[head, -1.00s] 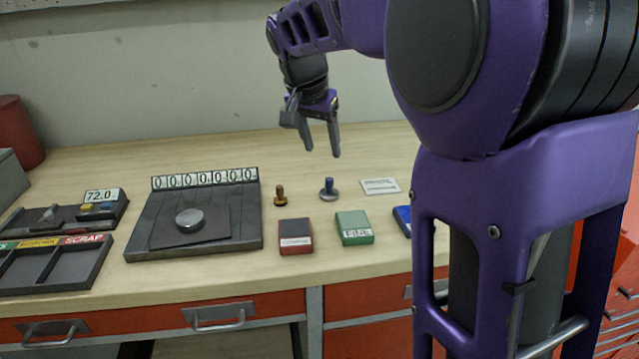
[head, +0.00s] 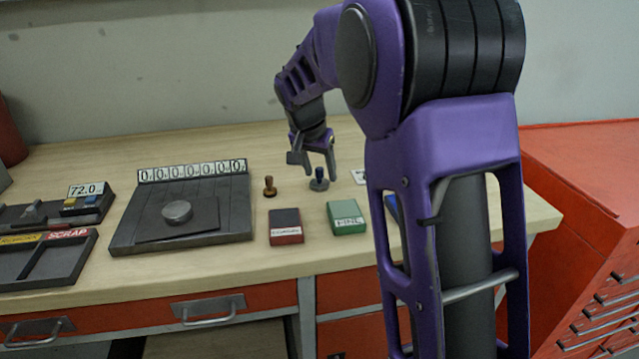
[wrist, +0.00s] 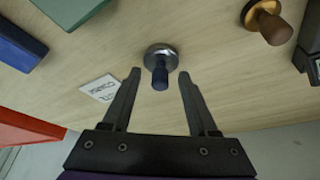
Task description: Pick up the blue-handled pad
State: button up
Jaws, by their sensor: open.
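The blue-handled pad (head: 319,180) stands upright on the wooden bench, a round grey metal base with a short blue handle. In the wrist view the pad (wrist: 161,60) lies just beyond and between my fingertips. My gripper (head: 318,168) is open and empty, close to the pad in the head view, with a finger partly covering it. In the wrist view my gripper (wrist: 160,75) has its two fingers apart, one toward each side of the blue handle. I see no contact with the pad.
A brown-handled pad (head: 270,186) stands just left. Red (head: 286,227) and green (head: 347,217) boxes sit nearer the front edge, with a blue box (wrist: 18,42) beside them. A white card (wrist: 98,88) lies near the pad. A dark counter device (head: 182,208) is further left.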

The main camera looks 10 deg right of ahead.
aim_at(320, 168)
grip_shut()
dwell(0.5)
notch_tip(320, 168, up, 10)
jog(key=shift+r+p, duration=0.1)
jog(key=shift+p, duration=0.9)
jog(key=c, duration=0.8)
grip_release()
grip_shut()
